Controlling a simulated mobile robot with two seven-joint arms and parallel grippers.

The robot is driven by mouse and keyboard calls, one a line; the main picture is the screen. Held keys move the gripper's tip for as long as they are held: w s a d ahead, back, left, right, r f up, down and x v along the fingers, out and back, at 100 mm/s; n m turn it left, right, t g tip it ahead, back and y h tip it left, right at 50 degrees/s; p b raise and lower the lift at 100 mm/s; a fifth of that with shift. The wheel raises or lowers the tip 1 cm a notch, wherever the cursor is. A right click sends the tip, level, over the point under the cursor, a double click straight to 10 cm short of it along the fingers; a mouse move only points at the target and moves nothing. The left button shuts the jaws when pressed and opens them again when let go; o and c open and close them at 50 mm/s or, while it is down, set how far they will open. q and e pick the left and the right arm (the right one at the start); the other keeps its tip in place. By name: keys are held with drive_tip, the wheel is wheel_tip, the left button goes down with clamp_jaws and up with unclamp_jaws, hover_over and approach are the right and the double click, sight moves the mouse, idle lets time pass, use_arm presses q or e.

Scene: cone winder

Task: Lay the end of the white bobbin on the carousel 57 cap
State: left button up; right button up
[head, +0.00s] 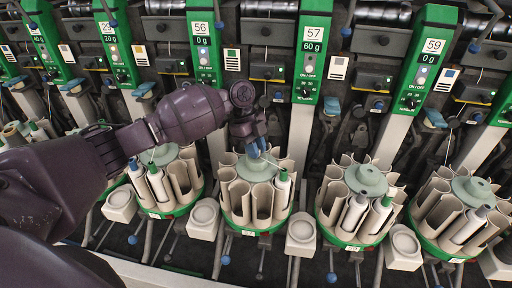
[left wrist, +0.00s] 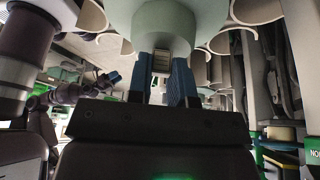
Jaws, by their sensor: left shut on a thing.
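My left gripper (head: 258,147) is low over the pale green cap (head: 256,166) of the carousel in the middle left of the head view. It is shut on what looks like a thin pale yarn end. The yarn runs right and down to a white bobbin (head: 282,194) with a green tip, standing in that carousel's front right pocket. In the left wrist view the blue fingers (left wrist: 162,84) are close beside the cap (left wrist: 165,22); contact cannot be told. A dark gripper with blue tips (left wrist: 113,77), apparently my right one, shows small there; its jaws are unclear.
More carousels stand at the left (head: 160,157) and right (head: 366,180), some pockets holding bobbins. Green panels, including one marked 57 (head: 311,60), rise behind. Cream round holders (head: 301,230) and blue-knobbed levers fill the front gaps.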

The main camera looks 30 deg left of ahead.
idle(0.3)
use_arm(q)
drive_tip(key=o, duration=1.2)
drive_tip(key=shift+r, duration=0.1)
use_arm(e)
drive_tip(key=shift+r, duration=0.15)
use_arm(q)
drive_tip(key=shift+r+p, duration=2.25)
drive_tip(key=shift+r, duration=1.15)
use_arm(e)
wheel_tip(320, 180, up, 6)
drive_tip(key=w, duration=0.1)
drive_tip(key=shift+w+t, duration=0.15)
drive_tip(key=shift+t, duration=0.15)
